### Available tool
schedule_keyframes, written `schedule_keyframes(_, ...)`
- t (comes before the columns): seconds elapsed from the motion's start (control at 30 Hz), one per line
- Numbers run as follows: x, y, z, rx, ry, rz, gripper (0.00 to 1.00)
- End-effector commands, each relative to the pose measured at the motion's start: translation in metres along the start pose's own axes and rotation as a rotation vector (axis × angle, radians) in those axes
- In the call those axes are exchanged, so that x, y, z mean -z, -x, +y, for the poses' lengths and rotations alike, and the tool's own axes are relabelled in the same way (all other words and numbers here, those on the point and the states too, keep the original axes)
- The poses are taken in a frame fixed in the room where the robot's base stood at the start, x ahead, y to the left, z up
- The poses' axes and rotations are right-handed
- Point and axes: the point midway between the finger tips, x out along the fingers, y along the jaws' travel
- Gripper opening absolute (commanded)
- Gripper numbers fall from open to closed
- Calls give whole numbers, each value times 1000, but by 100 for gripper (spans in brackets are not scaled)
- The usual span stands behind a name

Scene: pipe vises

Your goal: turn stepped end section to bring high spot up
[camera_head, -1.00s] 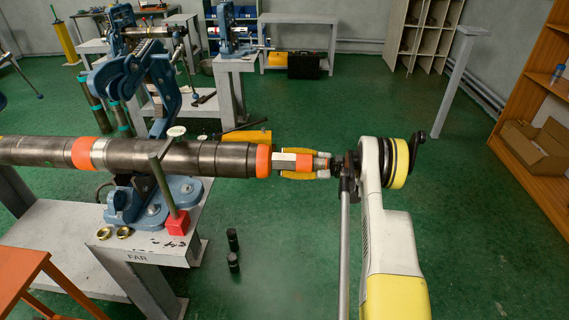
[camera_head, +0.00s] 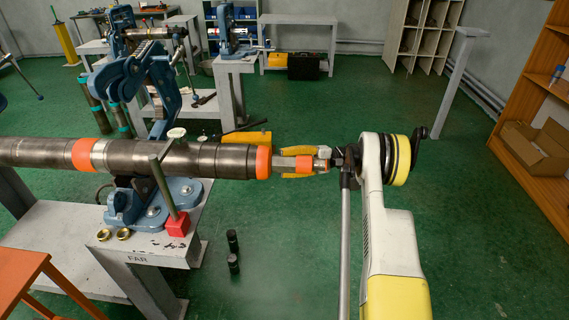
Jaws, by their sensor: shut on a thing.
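A long dark steel pipe (camera_head: 190,160) lies level across the left, with orange bands on it. Its narrower stepped end section (camera_head: 286,163) is grey with an orange band and sticks out to the right, past the orange ring at the pipe's end. My gripper (camera_head: 297,163) comes from the right and is shut on this end section. One yellow finger shows above and behind it, the other along its lower side. The contact faces and the far side of the section are hidden. I cannot tell where the high spot is.
A blue pipe vise (camera_head: 160,90) holds the pipe on a grey bench (camera_head: 148,260) marked FAR. A thin upright rod with a red block (camera_head: 177,226) stands in front of the pipe. Green floor lies open at right.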

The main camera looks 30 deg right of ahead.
Motion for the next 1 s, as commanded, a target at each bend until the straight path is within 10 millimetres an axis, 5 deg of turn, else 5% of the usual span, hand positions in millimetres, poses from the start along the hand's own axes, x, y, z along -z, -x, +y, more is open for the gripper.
schedule_keyframes(0.43, 0, 0, -2, 2, 4, 1, 16)
schedule_keyframes(0.47, 0, 0, -2, 2, 4, 1, 49)
schedule_keyframes(0.53, 0, 0, -2, 2, 3, 1, 68)
schedule_keyframes(0.83, 0, 0, -2, 0, 2, 0, 68)
schedule_keyframes(1.0, -6, -2, -19, 0, 2, 0, 68)
